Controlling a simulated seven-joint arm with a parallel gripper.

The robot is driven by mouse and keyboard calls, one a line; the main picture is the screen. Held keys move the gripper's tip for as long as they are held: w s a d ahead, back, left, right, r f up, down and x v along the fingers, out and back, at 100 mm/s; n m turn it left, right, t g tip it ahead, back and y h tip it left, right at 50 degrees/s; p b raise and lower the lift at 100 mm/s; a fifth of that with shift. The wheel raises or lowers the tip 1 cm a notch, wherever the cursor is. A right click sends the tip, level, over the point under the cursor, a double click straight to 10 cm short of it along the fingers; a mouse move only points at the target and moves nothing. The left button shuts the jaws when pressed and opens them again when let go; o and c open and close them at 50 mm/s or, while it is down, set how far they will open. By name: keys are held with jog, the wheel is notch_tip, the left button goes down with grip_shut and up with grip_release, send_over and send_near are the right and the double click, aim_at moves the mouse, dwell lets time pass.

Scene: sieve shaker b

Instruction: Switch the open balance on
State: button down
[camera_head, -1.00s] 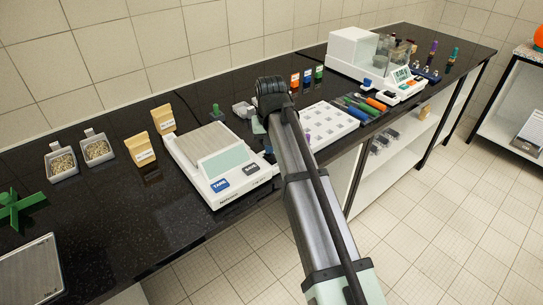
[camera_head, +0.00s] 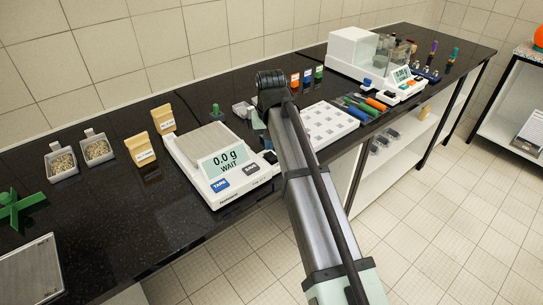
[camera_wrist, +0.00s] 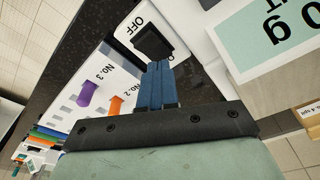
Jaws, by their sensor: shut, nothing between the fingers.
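The open balance (camera_head: 207,148) stands on the dark bench, a white body with a bare metal pan. Its display (camera_head: 222,163) is lit and reads 0.0 g with WAIT; part of it shows upside down in the wrist view (camera_wrist: 270,35). A black switch block (camera_wrist: 153,41) sits on a white panel marked OFF at the balance's side. My gripper (camera_wrist: 157,68) has its blue fingers together and empty, with the tips at or very close to the switch; I cannot tell if they touch. In the head view my arm mostly hides the gripper.
A white tray (camera_head: 321,117) with purple and orange pieces lies close beside the gripper. Two paper bags (camera_head: 141,150) and small dishes of grain (camera_head: 61,163) stand left of the balance. A second balance with a glass shield (camera_head: 352,50) stands at the back right.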

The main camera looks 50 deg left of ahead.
aim_at(270, 155)
notch_tip(270, 155, up, 5)
jog(key=shift+f, duration=0.1)
dwell(0.6)
dwell(0.4)
